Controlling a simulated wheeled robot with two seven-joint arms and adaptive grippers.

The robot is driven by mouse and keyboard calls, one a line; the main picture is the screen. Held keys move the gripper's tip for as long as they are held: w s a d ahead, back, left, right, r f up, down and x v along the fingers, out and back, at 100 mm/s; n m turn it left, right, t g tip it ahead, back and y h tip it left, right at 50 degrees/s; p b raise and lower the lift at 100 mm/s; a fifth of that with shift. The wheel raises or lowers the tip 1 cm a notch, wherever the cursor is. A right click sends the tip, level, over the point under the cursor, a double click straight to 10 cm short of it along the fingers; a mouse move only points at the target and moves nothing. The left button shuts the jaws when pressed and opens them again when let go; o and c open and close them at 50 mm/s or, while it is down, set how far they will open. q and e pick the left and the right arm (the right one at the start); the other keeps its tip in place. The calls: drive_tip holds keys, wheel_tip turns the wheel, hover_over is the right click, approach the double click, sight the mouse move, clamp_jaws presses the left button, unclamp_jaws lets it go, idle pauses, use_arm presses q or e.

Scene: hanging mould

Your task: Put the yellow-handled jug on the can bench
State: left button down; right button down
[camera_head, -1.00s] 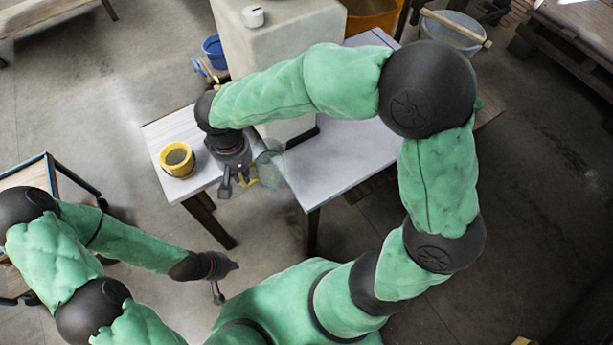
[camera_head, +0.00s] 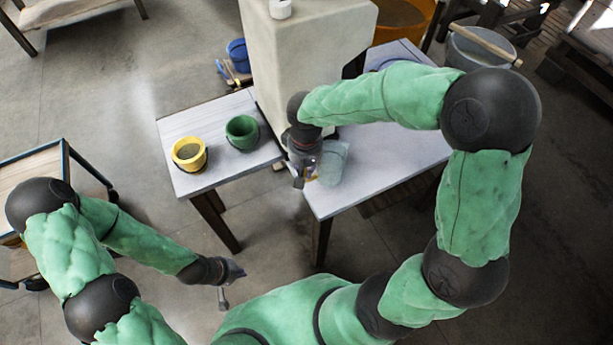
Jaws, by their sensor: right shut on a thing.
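The jug (camera_head: 335,160) is clear and pale, with a yellow handle (camera_head: 312,171). My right gripper (camera_head: 303,174) is shut on it at the handle side, partly hiding the handle. The jug is over the left front part of the right-hand grey-topped table (camera_head: 400,150); I cannot tell whether it touches the top. My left gripper (camera_head: 230,283) is low at the front, away from both tables, and its jaw opening is not clear.
The left-hand table (camera_head: 225,178) holds a yellow bucket (camera_head: 189,154) and a green bucket (camera_head: 242,132). A tall pale block (camera_head: 305,60) stands behind, between the tables. A blue bucket (camera_head: 238,55) is beyond it. The right table's right half looks clear.

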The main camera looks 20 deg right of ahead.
drive_tip(key=shift+d+f+b, duration=0.15)
drive_tip(key=shift+f+b, duration=0.35)
drive_tip(key=shift+f, duration=0.4)
drive_tip(key=shift+d+f+b, duration=0.1)
drive_tip(key=shift+f+b, duration=0.4)
drive_tip(key=shift+f, duration=0.4)
drive_tip(key=shift+f, duration=0.15)
drive_tip(key=c, duration=1.3)
unclamp_jaws()
drive_tip(key=shift+o, duration=0.2)
wheel_tip(320, 180, up, 12)
drive_tip(key=p, duration=0.5)
drive_tip(key=shift+r, duration=0.2)
